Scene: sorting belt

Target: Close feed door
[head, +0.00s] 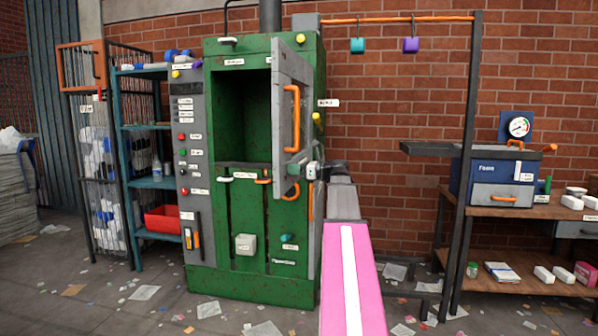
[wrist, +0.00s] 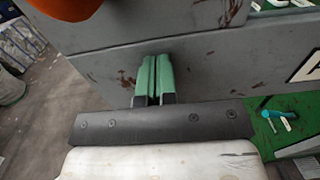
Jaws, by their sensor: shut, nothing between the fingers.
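The feed door (head: 283,90) is a grey panel with an orange bar handle (head: 291,118). It stands swung open at the upper right of the green machine (head: 222,195), hinged on its right side, leaving the dark feed opening (head: 244,115) exposed. My gripper (head: 305,170) is by the lower part of the door's outer face, below the handle. In the wrist view my green fingertips (wrist: 153,78) are together and empty, pointing at the grey door surface (wrist: 215,65). I cannot tell whether they touch it.
A grey control panel (head: 186,155) and blue shelves (head: 150,127) stand left of the machine. A wooden bench (head: 520,209) with a blue box stands at the right. Paper scraps lie on the floor. A dark post (head: 465,150) stands before the bench.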

